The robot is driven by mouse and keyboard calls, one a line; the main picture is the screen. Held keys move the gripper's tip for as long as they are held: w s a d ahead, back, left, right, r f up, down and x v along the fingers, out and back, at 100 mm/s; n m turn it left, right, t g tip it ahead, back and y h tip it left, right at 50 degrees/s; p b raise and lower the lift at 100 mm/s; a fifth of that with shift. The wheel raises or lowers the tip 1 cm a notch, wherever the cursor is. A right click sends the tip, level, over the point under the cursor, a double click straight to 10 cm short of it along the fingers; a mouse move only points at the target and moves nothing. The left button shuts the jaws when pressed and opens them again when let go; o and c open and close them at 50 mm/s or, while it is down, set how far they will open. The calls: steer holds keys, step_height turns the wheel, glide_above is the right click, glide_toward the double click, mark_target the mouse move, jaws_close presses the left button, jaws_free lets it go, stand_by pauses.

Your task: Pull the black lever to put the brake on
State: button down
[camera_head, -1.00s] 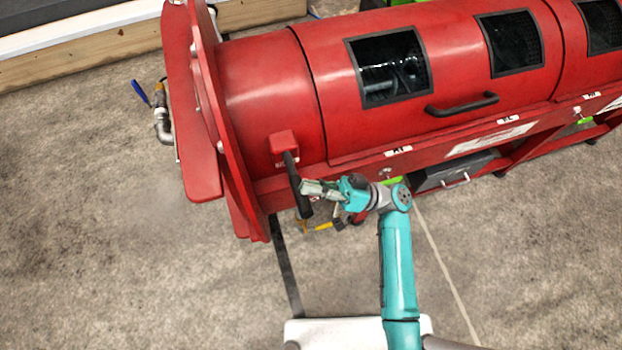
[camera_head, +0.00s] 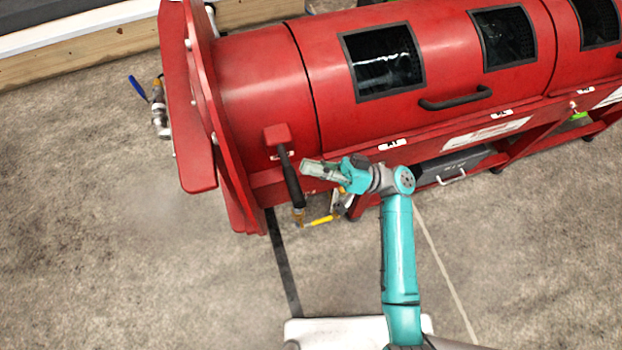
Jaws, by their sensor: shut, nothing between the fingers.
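The black lever (camera_head: 291,182) hangs from a red block (camera_head: 277,135) on the front left of the red drum machine (camera_head: 258,90). It slants down and slightly right, its lower end near a yellow-handled fitting. My gripper (camera_head: 305,169) is shut and empty. Its tips point left and lie just right of the lever's middle in the picture. I cannot tell whether they touch it. The lever's whole length shows.
A black bar handle (camera_head: 455,98) and dark windows (camera_head: 383,62) are on the drum. A yellow valve handle (camera_head: 325,219) sits below the lever. A grey box (camera_head: 452,167) is under the machine. The floor (camera_head: 130,270) at the left front is open.

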steer(key=w+v, duration=0.1)
steer(key=v, duration=0.7)
steer(key=shift+d+f, duration=0.2)
steer(key=shift+f, duration=0.2)
steer(key=shift+w, duration=0.15)
steer(key=s+a+f+m+t+h, duration=0.35)
steer(key=s+f+m+h, duration=0.2)
steer(key=f, duration=0.45)
steer(key=s+a+f+m+t+h, duration=0.2)
steer(key=s+f+m+t+h, duration=0.4)
steer(key=f, duration=0.3)
steer(key=s+d+f+m+h, duration=0.3)
steer(key=s+d+h, duration=0.2)
steer(key=s+d+r+t+h, duration=0.2)
steer(key=s+d+r+h, duration=0.4)
steer(key=s+d+r, duration=0.25)
steer(key=s+r+n+t, duration=0.1)
steer(key=s+r+t, duration=0.1)
steer(key=r, duration=0.5)
steer(key=s+d+r+n+t, duration=0.1)
steer(key=s+r+t, duration=0.1)
steer(key=r, duration=0.5)
steer(key=shift+s+d+r+h, duration=0.2)
steer(key=shift+s+d+h, duration=0.05)
steer(key=shift+s+h, duration=0.2)
